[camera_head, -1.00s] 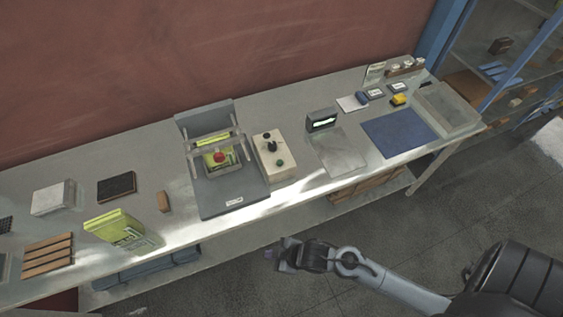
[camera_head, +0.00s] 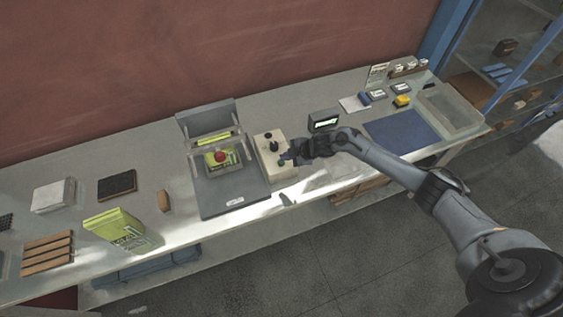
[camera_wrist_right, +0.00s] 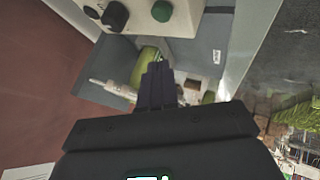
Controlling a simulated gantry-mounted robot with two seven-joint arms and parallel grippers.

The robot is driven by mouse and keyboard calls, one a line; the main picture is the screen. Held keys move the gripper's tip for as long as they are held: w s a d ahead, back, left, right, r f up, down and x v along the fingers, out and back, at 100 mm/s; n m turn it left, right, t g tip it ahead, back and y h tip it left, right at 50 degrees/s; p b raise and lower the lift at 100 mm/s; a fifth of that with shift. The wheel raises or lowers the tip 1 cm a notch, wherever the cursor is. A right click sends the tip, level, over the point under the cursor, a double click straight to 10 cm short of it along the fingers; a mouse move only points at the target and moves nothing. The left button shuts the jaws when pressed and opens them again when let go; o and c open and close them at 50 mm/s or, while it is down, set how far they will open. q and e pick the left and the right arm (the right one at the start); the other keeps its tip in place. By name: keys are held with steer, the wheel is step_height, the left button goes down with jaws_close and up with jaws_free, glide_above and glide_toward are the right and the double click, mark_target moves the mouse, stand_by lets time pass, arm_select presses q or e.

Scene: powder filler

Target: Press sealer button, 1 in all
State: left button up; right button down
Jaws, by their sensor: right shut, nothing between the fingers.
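The grey sealer (camera_head: 247,189) stands at the middle of the bench, with a red round button (camera_head: 219,156) above a green pouch (camera_head: 228,167). Beside it on the right is a cream control box (camera_head: 262,154) with dark knobs (camera_head: 273,145). Its green button is hidden behind my right gripper (camera_head: 285,157) in the head view. In the right wrist view, the box (camera_wrist_right: 185,18), green button (camera_wrist_right: 162,11) and black knob (camera_wrist_right: 115,15) show at the top. My left gripper is not in view.
A small display (camera_head: 323,121) stands just right of the box, close to my right arm. A blue mat (camera_head: 403,134) and a grey tray (camera_head: 455,110) lie further right. A green carton (camera_head: 115,226) and wooden slats (camera_head: 47,254) lie left.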

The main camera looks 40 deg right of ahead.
steer(key=shift+t, duration=0.3)
steer(key=w+r, duration=0.1)
steer(key=r, duration=0.1)
steer(key=w+d+r, duration=0.1)
steer(key=w+r, duration=0.1)
steer(key=shift+a+f, duration=0.1)
steer(key=b, duration=0.6)
glide_above(283, 163)
step_height(283, 163, down, 6)
steer(key=shift+f, duration=0.25)
steer(key=shift+f+b, duration=0.7)
steer(key=shift+f, duration=0.35)
stand_by(0.5)
